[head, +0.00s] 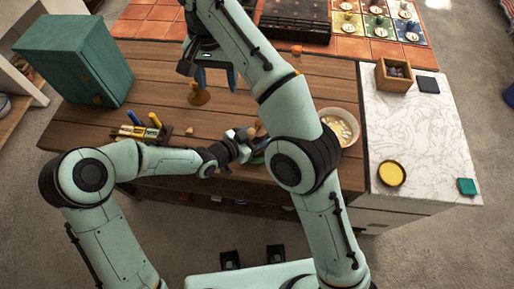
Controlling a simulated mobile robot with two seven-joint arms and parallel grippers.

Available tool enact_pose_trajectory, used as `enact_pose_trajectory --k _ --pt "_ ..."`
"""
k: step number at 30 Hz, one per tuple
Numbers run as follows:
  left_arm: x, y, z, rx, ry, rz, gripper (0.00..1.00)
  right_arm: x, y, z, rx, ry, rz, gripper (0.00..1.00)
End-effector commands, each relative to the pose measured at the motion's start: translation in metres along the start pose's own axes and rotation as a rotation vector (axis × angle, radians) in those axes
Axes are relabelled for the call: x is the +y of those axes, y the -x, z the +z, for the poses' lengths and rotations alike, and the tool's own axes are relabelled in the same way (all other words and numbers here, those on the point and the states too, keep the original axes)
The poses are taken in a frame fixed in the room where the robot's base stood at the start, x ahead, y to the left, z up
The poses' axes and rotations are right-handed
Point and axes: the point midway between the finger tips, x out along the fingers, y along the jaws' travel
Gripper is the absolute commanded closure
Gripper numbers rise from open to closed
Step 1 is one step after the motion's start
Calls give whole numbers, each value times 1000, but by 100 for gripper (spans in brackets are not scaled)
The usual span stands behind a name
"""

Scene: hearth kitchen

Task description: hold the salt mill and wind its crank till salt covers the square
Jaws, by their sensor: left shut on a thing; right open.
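My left gripper (248,140) is low near the front edge of the wooden table. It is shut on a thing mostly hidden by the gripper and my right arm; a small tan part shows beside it. I cannot tell whether this is the salt mill. My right gripper (213,80) points down over the table, further back and left, with its blue fingers apart. A small brass-coloured object (199,96) with a round foot stands by its left finger; I cannot tell whether they touch. No crank and no salt can be made out. Which square is meant is unclear.
A teal cabinet (78,60) stands at the left. A rack with coloured handles (138,131) lies in front. A bowl with pale pieces (340,126) is right of my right arm. The marble top holds a wooden box (393,74), dark square (428,85), yellow dish (391,173) and teal square (467,186).

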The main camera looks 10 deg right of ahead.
Motion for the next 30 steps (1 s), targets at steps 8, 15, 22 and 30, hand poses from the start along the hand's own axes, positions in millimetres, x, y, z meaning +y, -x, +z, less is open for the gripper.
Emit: enact_pose_trajectory --k 8,15,22,30 --pt "0 0 -1 2 -1 0 7 0 0 0 0 0 0 36" --pt "0 2 0 1 0 -1 7 0 0 0 0 0 -1 36" --pt "-2 34 -1 0 -1 -5 7 0 2 0 1 0 -1 36" --pt "-2 95 -2 0 -2 -6 7 -1 16 -3 9 0 -3 36"
